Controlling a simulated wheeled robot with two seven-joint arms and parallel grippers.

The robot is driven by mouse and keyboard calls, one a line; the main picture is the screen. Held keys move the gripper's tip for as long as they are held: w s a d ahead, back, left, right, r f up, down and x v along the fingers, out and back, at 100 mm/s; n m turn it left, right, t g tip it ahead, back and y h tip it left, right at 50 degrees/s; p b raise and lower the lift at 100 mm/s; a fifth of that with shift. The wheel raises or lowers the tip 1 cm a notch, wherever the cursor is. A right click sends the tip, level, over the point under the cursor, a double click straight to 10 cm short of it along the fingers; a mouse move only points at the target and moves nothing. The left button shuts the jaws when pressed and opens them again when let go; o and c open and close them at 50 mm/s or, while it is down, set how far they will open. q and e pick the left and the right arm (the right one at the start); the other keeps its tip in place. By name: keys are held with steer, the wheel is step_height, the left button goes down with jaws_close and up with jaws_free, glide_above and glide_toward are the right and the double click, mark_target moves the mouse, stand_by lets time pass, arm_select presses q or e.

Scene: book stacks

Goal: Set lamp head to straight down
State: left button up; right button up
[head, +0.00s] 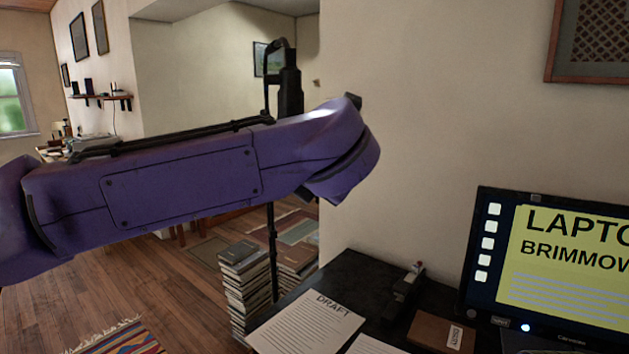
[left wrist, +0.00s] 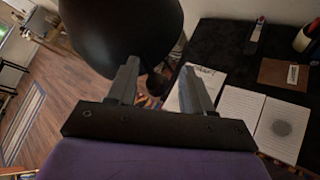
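A black floor lamp shows in the head view by its thin pole (head: 272,240), below my purple left arm. A black curved piece above the arm, in line with the pole, seems to be its top. The rest is hidden behind the arm. In the left wrist view a large dark rounded shape, apparently the lamp head (left wrist: 118,30), fills the top, with a small dark knob below it. My left gripper (left wrist: 160,68) is open, its fingers apart around the view of this knob. I cannot tell whether they touch the lamp. My right gripper is not in view.
A black desk (head: 352,272) at the right holds papers (head: 305,325), a stapler-like object, a brown notebook (head: 440,331) and a monitor (head: 560,265). Book stacks (head: 245,285) stand on the floor beside the pole. Open wooden floor (head: 165,285) lies at the left.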

arm_select(q)
steer(key=b+v, duration=0.1)
steer(key=v, duration=0.9)
steer(key=shift+s+b, duration=0.2)
steer(key=shift+b, duration=0.1)
steer(key=shift+d, duration=0.1)
